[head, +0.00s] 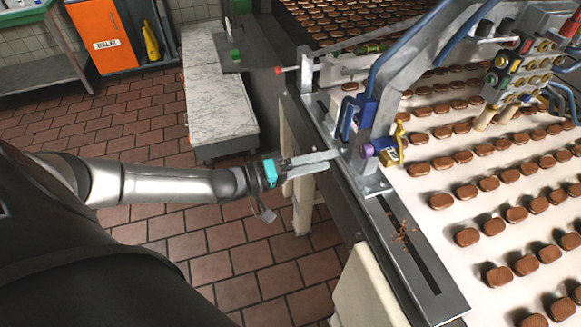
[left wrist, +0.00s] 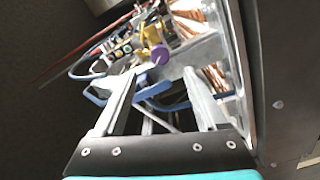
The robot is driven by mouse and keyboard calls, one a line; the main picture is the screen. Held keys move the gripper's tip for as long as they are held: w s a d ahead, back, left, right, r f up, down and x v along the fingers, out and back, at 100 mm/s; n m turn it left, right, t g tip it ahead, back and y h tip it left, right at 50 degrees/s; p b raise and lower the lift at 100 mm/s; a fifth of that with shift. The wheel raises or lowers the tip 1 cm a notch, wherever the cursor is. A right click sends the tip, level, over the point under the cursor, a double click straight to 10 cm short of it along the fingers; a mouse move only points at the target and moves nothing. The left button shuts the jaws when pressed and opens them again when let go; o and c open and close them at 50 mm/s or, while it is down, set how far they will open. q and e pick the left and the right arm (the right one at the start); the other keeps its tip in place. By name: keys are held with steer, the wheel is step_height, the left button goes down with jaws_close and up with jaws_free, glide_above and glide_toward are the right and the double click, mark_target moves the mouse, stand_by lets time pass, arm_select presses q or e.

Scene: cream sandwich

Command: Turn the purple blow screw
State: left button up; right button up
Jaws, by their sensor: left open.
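The purple blow screw (head: 368,151) sticks out to the left from a yellow-gold fitting (head: 389,151) on the grey metal frame of the cream machine. In the left wrist view the screw (left wrist: 160,55) shows as a purple disc beyond my fingertips, roughly between them. My left gripper (head: 335,160) reaches in from the left, its tips a short way left of the screw. In the left wrist view my left gripper (left wrist: 160,78) has its two fingers apart with no object held between them. My right gripper is not in view.
Blue levers (head: 365,112) stand just above the screw. A block of coloured knobs (head: 523,65) is at the upper right. Rows of brown biscuits lie on the white conveyor (head: 450,215). A marble-topped bench (head: 215,85) stands behind my arm. Open tiled floor (head: 230,260) lies below it.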

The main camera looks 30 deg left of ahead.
arm_select(q)
steer(key=v, duration=0.7)
stand_by(0.4)
steer(key=s+a+f+m+g+y+b, duration=0.1)
steer(key=s+f+y+b, duration=0.15)
steer(key=f, duration=0.95)
steer(key=s+a+f+m+g+y+b, duration=0.15)
steer(key=f+y, duration=0.25)
steer(key=f, duration=0.7)
steer(key=s+a+f+m+g+y+b, duration=0.1)
steer(key=s+f+m+g+y+b, duration=0.15)
steer(key=f, duration=0.95)
steer(key=s+d+f+m+g+b, duration=0.1)
steer(key=s+d+f+g, duration=0.1)
steer(key=s+f, duration=0.4)
steer(key=s+d+f+m+g+y+b, duration=0.1)
steer(key=s+f, duration=0.5)
steer(key=s, duration=0.6)
steer(key=s+d+f+m+g+y+b, duration=0.1)
steer(key=s+d+f+g+b, duration=0.1)
steer(key=s+d+f+g, duration=0.3)
steer(key=s+d+f, duration=0.1)
steer(key=s, duration=0.3)
steer(key=shift+d+f, duration=0.25)
steer(key=shift+d, duration=0.15)
